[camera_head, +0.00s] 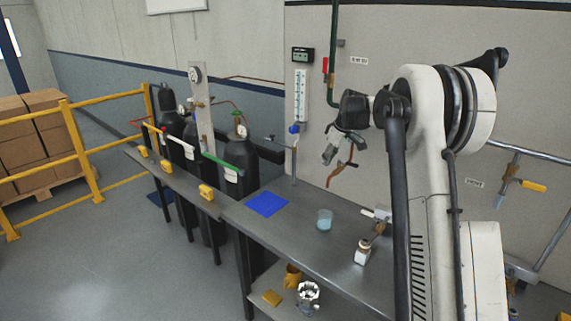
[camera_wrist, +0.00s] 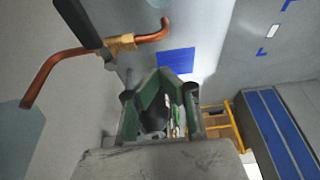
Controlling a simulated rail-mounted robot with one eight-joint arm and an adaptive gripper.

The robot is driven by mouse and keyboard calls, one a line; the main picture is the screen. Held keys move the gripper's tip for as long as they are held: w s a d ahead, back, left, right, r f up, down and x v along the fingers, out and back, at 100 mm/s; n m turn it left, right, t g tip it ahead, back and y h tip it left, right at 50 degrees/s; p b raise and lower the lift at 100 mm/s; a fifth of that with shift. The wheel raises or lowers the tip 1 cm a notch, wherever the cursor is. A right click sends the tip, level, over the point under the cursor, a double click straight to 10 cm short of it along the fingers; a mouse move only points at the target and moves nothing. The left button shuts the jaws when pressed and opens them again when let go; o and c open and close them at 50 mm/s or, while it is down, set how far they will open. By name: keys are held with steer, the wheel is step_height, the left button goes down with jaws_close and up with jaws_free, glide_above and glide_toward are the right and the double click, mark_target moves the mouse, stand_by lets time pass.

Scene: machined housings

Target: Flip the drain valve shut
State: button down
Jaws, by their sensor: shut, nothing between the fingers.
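A brass valve (camera_wrist: 122,44) on a bent copper pipe (camera_wrist: 48,75) shows at the upper left of the wrist view, with a dark bar-like handle (camera_wrist: 82,22) beside it. In the head view the copper pipe (camera_head: 343,171) hangs against the wall panel, partly behind my gripper (camera_head: 332,152). My gripper (camera_wrist: 161,78) is shut and empty in the wrist view, to the right of and below the brass valve. Another valve with a yellow handle (camera_head: 533,186) is on the right wall. The labels are too small to read, so I cannot tell which valve is the drain.
A red lever (camera_head: 325,66) and a blue-handled tap (camera_head: 294,129) are nearby.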

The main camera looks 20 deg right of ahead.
step_height(320, 180, up, 10)
steer(key=b, duration=0.3)
steer(key=s+a+r+m+t+b, duration=0.1)
steer(key=s+a, duration=0.7)
steer(key=s, duration=0.3)
steer(key=s+a+r+m+h+b, duration=0.1)
steer(key=s+a+m+b, duration=0.1)
steer(key=s+a, duration=0.6)
steer(key=shift+s+r+m+t+h, duration=0.3)
steer(key=shift+s+t, duration=0.1)
steer(key=shift+s, duration=1.35)
steer(key=s+a+f+m+t+b, duration=0.1)
steer(key=s+a+f, duration=0.3)
steer(key=s+f, duration=0.4)
steer(key=s+a+f+m+t+b, duration=0.1)
steer(key=s+a+f, duration=0.3)
steer(key=s, duration=1.2)
step_height(320, 180, down, 4)
steer(key=shift+f+m+h+b, duration=0.25)
steer(key=shift+m+b, duration=0.25)
steer(key=shift+b, duration=0.3)
